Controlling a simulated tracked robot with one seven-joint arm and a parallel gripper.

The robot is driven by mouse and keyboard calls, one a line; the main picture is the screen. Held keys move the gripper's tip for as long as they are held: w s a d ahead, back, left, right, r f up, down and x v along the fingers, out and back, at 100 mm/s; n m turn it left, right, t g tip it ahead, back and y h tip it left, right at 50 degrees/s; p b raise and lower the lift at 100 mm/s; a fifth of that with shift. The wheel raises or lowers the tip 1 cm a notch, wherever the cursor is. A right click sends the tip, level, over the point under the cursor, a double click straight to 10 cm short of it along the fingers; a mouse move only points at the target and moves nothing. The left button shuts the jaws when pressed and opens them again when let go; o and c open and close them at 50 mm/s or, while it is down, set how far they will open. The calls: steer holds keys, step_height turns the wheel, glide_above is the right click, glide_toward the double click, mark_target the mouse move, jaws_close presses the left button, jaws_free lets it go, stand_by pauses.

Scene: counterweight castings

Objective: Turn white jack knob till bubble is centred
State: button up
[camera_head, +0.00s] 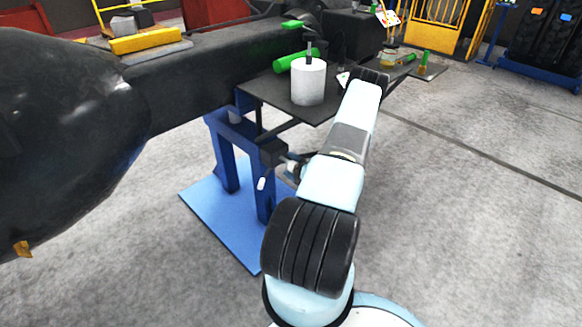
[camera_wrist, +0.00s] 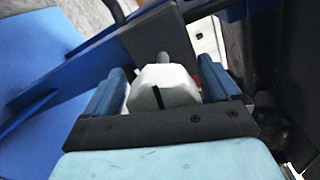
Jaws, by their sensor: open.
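The white jack knob (camera_wrist: 178,88) is pale and faceted, with a black line on its face and a grey pin at its far side. In the wrist view my gripper (camera_wrist: 163,74) is open, with one blue finger to each side of the knob. I cannot tell whether either finger touches it. In the head view my arm hides most of my gripper near the blue stand (camera_head: 228,160). No bubble can be made out in either view.
A dark shelf (camera_head: 268,92) holding a white cylinder (camera_head: 308,82) and green items sits above the stand. A large black casting (camera_head: 60,130) is at left. A yellow bar (camera_head: 150,40) lies on the dark beam. The floor at right is clear.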

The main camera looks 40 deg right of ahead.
steer(key=s+d, duration=0.1)
steer(key=s, duration=1.2)
steer(key=shift+s, duration=0.35)
